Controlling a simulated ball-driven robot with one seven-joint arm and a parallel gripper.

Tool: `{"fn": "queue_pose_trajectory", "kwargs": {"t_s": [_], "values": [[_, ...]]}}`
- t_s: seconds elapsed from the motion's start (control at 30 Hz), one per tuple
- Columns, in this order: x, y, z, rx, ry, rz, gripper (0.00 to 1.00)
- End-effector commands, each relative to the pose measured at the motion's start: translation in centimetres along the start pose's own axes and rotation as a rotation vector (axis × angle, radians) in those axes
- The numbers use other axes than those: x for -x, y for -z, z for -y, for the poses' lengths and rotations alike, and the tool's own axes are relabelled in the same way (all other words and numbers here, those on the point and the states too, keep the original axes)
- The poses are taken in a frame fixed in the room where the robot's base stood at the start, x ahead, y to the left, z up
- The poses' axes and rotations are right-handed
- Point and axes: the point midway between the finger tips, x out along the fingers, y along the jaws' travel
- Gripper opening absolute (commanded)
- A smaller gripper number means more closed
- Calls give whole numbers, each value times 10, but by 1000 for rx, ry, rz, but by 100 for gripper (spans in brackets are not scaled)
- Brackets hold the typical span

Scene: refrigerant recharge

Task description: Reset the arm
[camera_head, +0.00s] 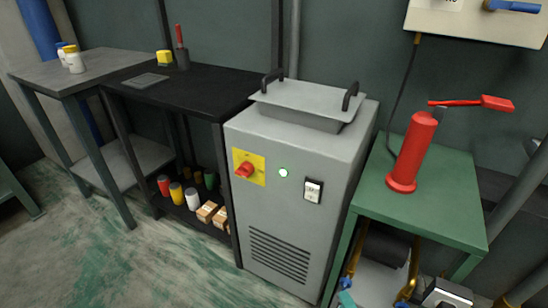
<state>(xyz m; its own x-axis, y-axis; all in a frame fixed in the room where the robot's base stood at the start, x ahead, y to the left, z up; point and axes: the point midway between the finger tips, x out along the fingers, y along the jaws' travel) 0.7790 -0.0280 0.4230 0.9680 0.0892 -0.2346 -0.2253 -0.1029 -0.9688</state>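No part of my arm or my gripper shows in the head camera view, so its pose and state are hidden. A grey machine cabinet (280,215) stands in the middle, with a red rotary knob (244,170) on a yellow plate, a lit round green-white lamp (283,173) and a rocker switch (312,191) on its front. A grey lid with two black handles (300,103) lies on its top. A red hand pump (412,155) with a red lever stands upright on a green table (432,208) to the right.
A black bench (215,92) left of the cabinet holds a yellow item (164,57) and a red-handled tool (181,45); cans and boxes sit below. A grey table (75,72) with white bottles stands further left. Pipes and valves crowd the lower right. The floor at front left is clear.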

Motion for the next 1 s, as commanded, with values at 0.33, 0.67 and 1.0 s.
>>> {"fn": "queue_pose_trajectory", "kwargs": {"t_s": [0.33, 0.67, 1.0], "values": [[71, -44, 2, 657, -283, 485, 52], [183, -5, -6, 1076, -702, 778, 52], [268, 31, 29, 1188, -990, 907, 52]]}}
